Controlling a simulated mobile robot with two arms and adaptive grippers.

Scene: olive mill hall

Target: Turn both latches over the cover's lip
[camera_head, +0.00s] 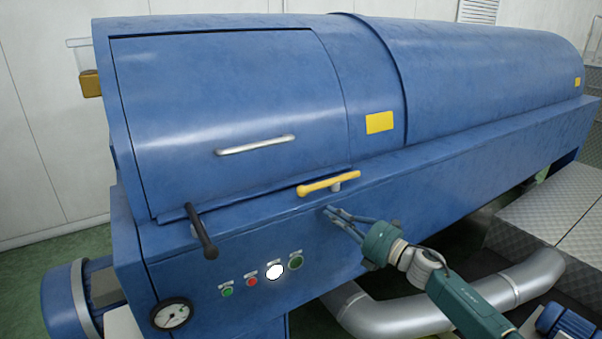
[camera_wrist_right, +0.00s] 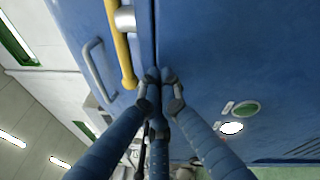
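The blue curved cover (camera_head: 220,90) is down on the blue machine body and carries a silver handle (camera_head: 255,145). A black latch (camera_head: 203,235) at the lip's left end points steeply, its upper end at the lip. A yellow latch (camera_head: 328,184) on a silver pivot lies roughly parallel to the lip, just below it. It also shows in the right wrist view (camera_wrist_right: 120,45). My right gripper (camera_head: 331,210) is below the yellow latch near the front face, apart from it. Its fingertips (camera_wrist_right: 159,77) are drawn together with nothing visible between them. My left gripper is not in view.
Several buttons (camera_head: 296,262) and a round gauge (camera_head: 172,315) sit on the front face, below and left of my right gripper. A thick grey pipe (camera_head: 400,315) and metal plate steps (camera_head: 550,215) are at the lower right. The space before the front face is mostly free.

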